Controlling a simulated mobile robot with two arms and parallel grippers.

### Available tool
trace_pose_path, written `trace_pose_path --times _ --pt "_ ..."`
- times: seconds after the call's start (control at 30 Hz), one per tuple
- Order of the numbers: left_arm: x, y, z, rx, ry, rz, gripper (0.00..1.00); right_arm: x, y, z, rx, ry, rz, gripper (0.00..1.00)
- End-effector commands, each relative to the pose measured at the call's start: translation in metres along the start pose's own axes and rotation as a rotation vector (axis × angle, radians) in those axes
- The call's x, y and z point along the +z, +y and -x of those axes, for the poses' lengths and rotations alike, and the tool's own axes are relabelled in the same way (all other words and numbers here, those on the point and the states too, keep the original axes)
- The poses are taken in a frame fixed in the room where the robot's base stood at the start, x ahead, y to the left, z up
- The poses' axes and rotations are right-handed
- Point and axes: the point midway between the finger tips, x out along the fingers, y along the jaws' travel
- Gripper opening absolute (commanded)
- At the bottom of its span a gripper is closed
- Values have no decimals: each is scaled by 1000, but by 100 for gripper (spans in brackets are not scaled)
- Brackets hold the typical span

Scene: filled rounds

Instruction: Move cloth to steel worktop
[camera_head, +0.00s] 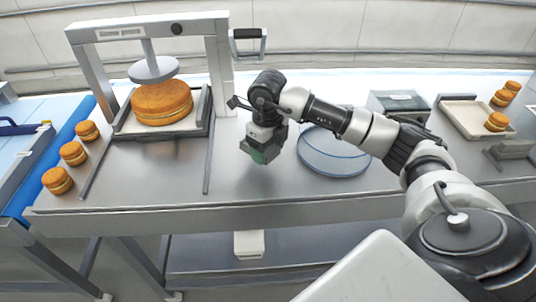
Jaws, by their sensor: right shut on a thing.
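My right gripper (264,147) reaches in from the right over the middle of the steel worktop (180,180) and points down. Most of the cloth is hidden by the gripper. I cannot tell whether the cloth touches the worktop surface or hangs just above it. My left gripper is not in view.
A press frame (225,60) with a large filled round (162,103) stands at the left. A clear round dish (330,160) lies right of my gripper. A tray (470,118) sits farther right. The worktop's front middle is clear.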

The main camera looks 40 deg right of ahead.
Motion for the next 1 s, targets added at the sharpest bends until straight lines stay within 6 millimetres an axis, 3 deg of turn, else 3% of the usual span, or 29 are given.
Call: trace_pose_path --times 0.17,0.43,0.8,0.83,1.0 --pt "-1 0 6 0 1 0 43 4 -7 -10 0 3 1 40" --pt "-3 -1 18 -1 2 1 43 4 -7 -43 0 2 2 40" --pt "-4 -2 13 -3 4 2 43 4 -7 -50 -1 0 2 40" --pt "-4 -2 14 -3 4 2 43 4 -7 -49 -1 0 2 66" --pt "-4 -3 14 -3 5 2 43 4 -7 -48 -1 0 1 89"
